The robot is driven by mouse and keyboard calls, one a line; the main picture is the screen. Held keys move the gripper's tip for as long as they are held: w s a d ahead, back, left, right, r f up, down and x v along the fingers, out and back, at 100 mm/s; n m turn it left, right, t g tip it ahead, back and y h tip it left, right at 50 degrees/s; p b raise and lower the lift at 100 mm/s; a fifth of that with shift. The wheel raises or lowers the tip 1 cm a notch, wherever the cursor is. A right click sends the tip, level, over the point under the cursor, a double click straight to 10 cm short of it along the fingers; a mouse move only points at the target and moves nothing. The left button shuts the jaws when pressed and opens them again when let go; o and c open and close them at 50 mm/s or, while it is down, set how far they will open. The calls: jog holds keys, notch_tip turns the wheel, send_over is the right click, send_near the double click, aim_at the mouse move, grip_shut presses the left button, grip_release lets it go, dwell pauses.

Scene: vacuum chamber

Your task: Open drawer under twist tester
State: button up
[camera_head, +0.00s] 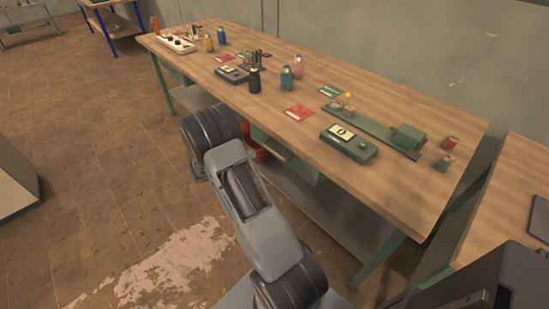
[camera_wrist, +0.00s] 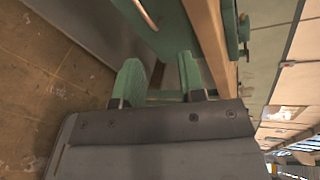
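The twist tester, which I take to be the long green rail with a block at one end (camera_head: 372,128), lies on the wooden workbench near its right part. A green drawer (camera_head: 296,160) with a pale bar handle (camera_head: 272,147) hangs under the bench's front edge and looks shut. In the wrist view the green drawer front (camera_wrist: 168,38) and a pale handle (camera_wrist: 145,14) show at the top. My gripper (camera_wrist: 161,75) has two green fingers standing apart, with nothing clearly held between them.
The workbench (camera_head: 330,85) also carries a green display box (camera_head: 348,143), red cards (camera_head: 298,113), bottles and small spools (camera_head: 449,143). A lower shelf (camera_head: 325,205) and green legs stand beneath. Another table (camera_head: 510,190) is at right. The floor at left is open.

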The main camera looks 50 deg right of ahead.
aim_at(275, 152)
jog(key=d+f+n, duration=0.1)
jog(key=d+f, duration=0.1)
jog(key=d, duration=0.3)
jog(key=d+f+n+h, duration=0.1)
jog(key=d+f+n, duration=0.1)
jog(key=d, duration=0.3)
jog(key=d+f+n+t+b, duration=0.1)
jog(key=d+f, duration=0.3)
jog(key=d, duration=0.1)
jog(key=shift+w+d+n, duration=0.1)
jog(key=shift+w+n, duration=0.15)
jog(key=shift+n, duration=0.05)
grip_shut()
